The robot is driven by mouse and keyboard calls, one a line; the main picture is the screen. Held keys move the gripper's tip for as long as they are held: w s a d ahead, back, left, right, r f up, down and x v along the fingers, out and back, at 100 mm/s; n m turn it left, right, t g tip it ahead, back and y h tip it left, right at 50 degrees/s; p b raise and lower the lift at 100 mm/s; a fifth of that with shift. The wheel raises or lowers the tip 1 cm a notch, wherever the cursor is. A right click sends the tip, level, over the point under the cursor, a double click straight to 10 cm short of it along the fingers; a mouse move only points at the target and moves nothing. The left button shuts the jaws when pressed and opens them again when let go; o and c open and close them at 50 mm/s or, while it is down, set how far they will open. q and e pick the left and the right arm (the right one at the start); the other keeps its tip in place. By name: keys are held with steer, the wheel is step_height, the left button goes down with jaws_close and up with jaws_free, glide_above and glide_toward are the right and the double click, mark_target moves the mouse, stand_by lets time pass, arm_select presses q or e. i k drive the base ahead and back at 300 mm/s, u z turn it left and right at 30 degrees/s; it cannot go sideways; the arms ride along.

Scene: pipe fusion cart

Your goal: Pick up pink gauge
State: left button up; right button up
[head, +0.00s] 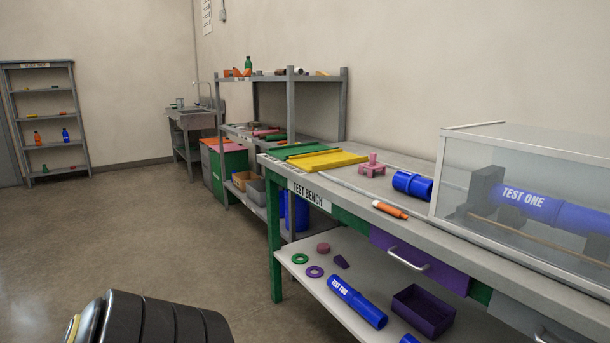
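A pink piece (371,166) with a block-like base and a small raised top stands on the test bench top (420,205), between a yellow tray and a blue cylinder. It looks most like the pink gauge, though its details are too small to be sure. A small dusky-pink round piece (323,248) lies on the bench's lower shelf (315,291). Neither of my grippers shows in the head view, so their states cannot be seen.
Near the pink piece are the yellow tray (328,160), the blue cylinder (412,184) and an orange tube (390,210). A clear-walled case (500,165) stands on the bench's right. Open floor (130,235) lies left of the bench.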

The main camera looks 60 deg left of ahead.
mark_target(371, 166)
steer(key=z, duration=0.95)
steer(key=k, duration=0.15)
steer(key=u, duration=2.6)
steer(key=i, duration=1.45)
steer(key=z, duration=0.4)
